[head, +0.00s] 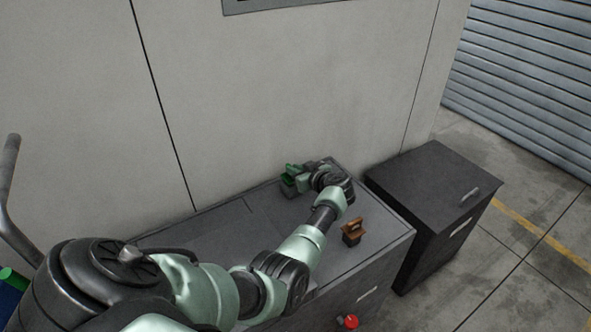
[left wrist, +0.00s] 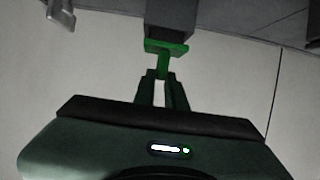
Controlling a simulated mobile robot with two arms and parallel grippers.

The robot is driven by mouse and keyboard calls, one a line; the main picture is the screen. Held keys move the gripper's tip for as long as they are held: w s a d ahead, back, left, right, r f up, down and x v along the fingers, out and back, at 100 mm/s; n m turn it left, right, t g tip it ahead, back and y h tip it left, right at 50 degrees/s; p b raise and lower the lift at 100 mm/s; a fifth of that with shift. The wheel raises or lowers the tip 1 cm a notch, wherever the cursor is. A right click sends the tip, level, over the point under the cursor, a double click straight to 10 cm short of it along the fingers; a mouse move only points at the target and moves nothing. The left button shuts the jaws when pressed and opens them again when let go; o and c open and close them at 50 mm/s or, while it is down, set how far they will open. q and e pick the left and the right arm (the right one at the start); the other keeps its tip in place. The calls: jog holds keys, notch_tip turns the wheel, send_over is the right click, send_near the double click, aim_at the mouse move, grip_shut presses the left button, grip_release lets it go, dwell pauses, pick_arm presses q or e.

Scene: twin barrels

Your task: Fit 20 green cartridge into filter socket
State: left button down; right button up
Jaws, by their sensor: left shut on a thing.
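The green cartridge (head: 294,169) is at the back of the grey bench top, near the wall. My left gripper (head: 305,180) is shut on its handle. In the left wrist view, the two dark fingers (left wrist: 162,78) pinch the narrow green stem of the cartridge (left wrist: 166,47). A dark block (left wrist: 172,16) meets the cartridge's wide green flange on the side away from the fingers. I cannot tell whether this block is the filter socket or the cartridge's own body, nor how deep the cartridge sits. My right gripper is out of view.
An orange-brown handled piece on a dark block (head: 353,231) stands on the bench (head: 215,240), right of my left forearm. A red knob (head: 350,321) is at the bench front. A dark cabinet (head: 432,185) stands to the right. The wall (head: 270,95) is close behind.

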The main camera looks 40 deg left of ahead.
pick_arm(q)
jog(key=shift+f+b, duration=0.3)
jog(key=shift+f, duration=0.3)
jog(key=c, duration=1.4)
grip_release()
jog(key=p+v, duration=0.1)
jog(key=v, duration=0.7)
jog(key=shift+f, duration=0.1)
jog(key=shift+a, duration=0.1)
